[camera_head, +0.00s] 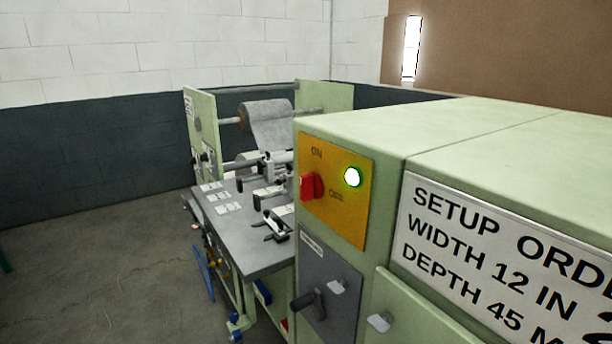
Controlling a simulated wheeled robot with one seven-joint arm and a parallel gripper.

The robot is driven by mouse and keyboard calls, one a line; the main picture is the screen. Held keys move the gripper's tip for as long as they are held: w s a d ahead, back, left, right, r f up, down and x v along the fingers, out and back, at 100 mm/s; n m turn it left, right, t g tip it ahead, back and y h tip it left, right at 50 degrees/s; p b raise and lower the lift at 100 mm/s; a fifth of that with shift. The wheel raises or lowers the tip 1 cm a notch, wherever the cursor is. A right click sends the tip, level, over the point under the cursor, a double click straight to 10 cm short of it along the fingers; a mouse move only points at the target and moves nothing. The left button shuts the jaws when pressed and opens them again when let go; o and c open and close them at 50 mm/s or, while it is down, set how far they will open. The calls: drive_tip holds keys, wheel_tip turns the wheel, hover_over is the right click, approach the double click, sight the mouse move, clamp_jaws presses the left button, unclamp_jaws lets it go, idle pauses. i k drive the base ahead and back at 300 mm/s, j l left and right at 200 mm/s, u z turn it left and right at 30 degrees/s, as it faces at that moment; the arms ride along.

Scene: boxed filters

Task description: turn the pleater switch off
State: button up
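The pleater switch (312,186) is a red knob on a yellow plate (345,215) on the end face of a pale green machine cabinet (385,160). The plate has ON printed above the knob and OFF to its lower right. The knob stands out from the plate; I cannot tell for sure which word it points to. A round green lamp (352,177) on the plate, right of the knob, is lit. My gripper is not in view.
Below the plate is a grey panel (330,270) with a dark handle (310,303). A setup order sign (500,255) is on the cabinet's right side. A grey worktable (255,245) with small fixtures and a material roll (268,122) stands behind. Floor at left is clear.

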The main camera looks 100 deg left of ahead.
sight(312, 186)
drive_tip(key=u, duration=2.1)
